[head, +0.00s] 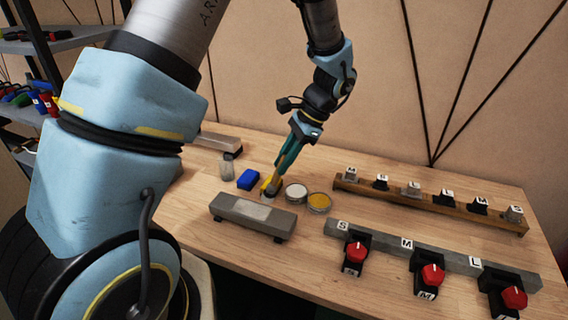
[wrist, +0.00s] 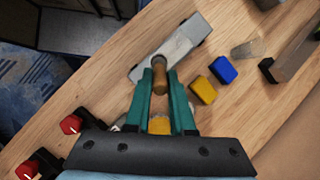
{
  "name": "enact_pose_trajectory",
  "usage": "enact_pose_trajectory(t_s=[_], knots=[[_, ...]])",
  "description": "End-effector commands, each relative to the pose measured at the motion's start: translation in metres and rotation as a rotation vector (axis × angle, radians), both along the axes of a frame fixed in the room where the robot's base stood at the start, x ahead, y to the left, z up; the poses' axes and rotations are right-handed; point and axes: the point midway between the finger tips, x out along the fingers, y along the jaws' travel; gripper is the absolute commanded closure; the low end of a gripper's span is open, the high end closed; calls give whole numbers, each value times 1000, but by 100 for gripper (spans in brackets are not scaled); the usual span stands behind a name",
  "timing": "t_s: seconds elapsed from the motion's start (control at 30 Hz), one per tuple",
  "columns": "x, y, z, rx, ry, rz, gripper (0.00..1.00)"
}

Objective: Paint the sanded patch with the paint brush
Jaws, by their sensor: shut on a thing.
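My gripper (head: 279,172) is shut on a wooden-handled paint brush (wrist: 160,78), which points downward between the teal fingers. In the head view the brush's lower end is just behind the grey bar (head: 228,206); I cannot tell whether it touches anything, and the bristles are unclear. A paler sanded patch (head: 253,210) lies mid-length on the bar's top and also shows in the wrist view (wrist: 178,46). Right of the brush stand an open tin of white paint (head: 297,191) and one of yellow paint (head: 319,201). The fingers partly hide the tins in the wrist view.
A blue block (head: 248,179) and a yellow block (wrist: 203,90) lie behind the bar, with a clear glass (head: 227,165) farther back. A rail with red knobs (head: 432,262) and a wooden labelled rail (head: 430,198) fill the right. Bare tabletop lies left of the bar.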

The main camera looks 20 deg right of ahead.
Motion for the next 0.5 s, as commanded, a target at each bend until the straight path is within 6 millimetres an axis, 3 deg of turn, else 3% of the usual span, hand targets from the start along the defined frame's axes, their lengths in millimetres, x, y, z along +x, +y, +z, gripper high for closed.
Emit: enact_pose_trajectory(t_s=[0.2,0.5], knots=[[1,1,18,-2,-1,0,100],[0,1,21,0,0,1,100]])
